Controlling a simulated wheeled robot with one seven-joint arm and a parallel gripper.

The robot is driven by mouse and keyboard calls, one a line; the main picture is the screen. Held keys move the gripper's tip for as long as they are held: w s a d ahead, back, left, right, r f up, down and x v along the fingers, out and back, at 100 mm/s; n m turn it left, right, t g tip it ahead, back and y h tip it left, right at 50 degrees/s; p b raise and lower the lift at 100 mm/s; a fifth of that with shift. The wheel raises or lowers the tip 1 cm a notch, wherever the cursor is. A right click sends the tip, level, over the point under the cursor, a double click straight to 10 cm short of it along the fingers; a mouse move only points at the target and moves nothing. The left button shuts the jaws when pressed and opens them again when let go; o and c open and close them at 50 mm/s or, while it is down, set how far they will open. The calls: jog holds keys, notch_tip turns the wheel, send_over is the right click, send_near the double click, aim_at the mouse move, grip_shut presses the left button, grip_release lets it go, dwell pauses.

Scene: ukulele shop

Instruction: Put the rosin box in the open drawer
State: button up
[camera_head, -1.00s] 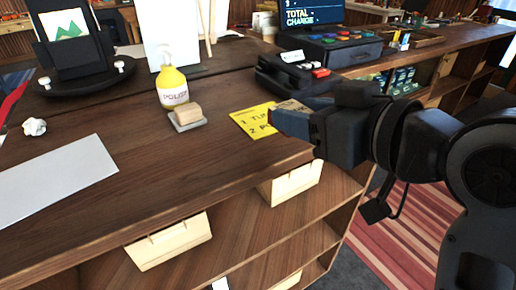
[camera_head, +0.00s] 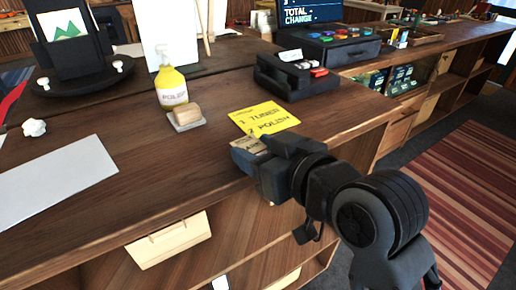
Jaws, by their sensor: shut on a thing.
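My gripper (camera_head: 250,160) is shut on a small tan box with dark marks, which I take as the rosin box (camera_head: 249,145). Only its top shows; the jaws hide the rest. It is at the counter's front edge, just below the yellow note. A cream drawer front (camera_head: 170,240) with a lip handle shows under the counter at lower left. I cannot tell how far it is pulled out.
On the wooden counter (camera_head: 130,170) are a yellow polish bottle (camera_head: 172,90), a tan block on a grey pad (camera_head: 187,121), a yellow note (camera_head: 264,118), white paper (camera_head: 55,180) and a black card device (camera_head: 295,78). A striped rug (camera_head: 470,180) lies at right.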

jog(key=shift+f, duration=0.15)
jog(key=o, duration=1.2)
jog(key=shift+r, duration=0.2)
jog(key=p+v, duration=0.2)
jog(key=v, duration=1)
